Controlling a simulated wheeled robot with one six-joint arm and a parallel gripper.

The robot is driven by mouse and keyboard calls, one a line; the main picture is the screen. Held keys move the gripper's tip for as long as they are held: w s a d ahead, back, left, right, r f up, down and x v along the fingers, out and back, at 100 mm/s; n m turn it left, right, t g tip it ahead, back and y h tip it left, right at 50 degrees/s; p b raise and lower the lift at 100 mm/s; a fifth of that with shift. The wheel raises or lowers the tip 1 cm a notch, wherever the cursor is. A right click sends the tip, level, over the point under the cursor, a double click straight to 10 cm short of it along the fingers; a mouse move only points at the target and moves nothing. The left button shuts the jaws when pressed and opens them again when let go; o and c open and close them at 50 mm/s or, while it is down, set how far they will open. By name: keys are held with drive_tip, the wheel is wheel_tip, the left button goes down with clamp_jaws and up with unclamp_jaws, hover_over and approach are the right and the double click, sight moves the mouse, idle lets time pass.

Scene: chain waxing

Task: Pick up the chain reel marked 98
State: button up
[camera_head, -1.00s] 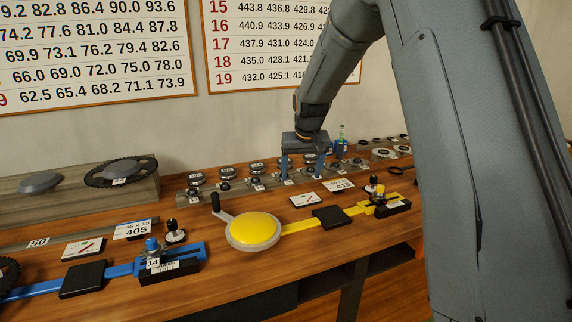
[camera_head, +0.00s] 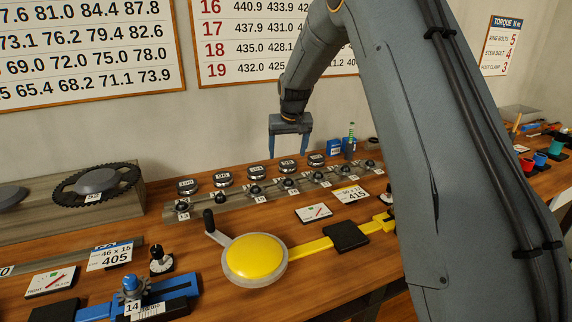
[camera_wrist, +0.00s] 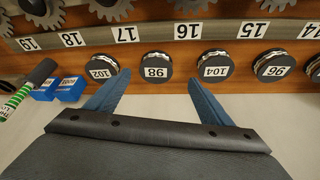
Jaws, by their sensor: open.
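The chain reel marked 98 (camera_wrist: 157,68) is a dark round reel with a white label, lying between and just beyond my fingertips in the wrist view. In the head view it is the second reel from the right (camera_head: 287,166) in the back row. My gripper (camera_wrist: 158,82) is open and empty. In the head view my gripper (camera_head: 288,154) hangs with fingers pointing down, over or just behind this reel; the exact height gap is unclear. Reel 102 (camera_wrist: 101,68) and reel 104 (camera_wrist: 215,67) flank it, apart from it.
Reel 96 (camera_wrist: 273,65) lies farther along the row. A rail of numbered sprockets (camera_head: 260,194) runs in front. Small blue boxes (camera_head: 334,147) and a green-striped cylinder (camera_head: 350,140) stand right of the reels. The wall is close behind.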

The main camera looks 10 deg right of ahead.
sight(288, 163)
drive_tip(key=shift+w+d+f+p, duration=0.2)
drive_tip(key=shift+d+f, duration=0.05)
drive_tip(key=shift+f, duration=0.25)
drive_tip(key=shift+w+d+f+p, duration=0.15)
drive_tip(key=shift+w+d+f, duration=0.1)
drive_tip(key=shift+f, duration=0.25)
drive_tip(key=shift+p+x, duration=1.05)
drive_tip(key=shift+x, duration=1.25)
drive_tip(key=shift+w+a+r, duration=0.1)
drive_tip(key=shift+w, duration=0.05)
drive_tip(key=c, duration=1.4)
drive_tip(key=shift+c, duration=0.2)
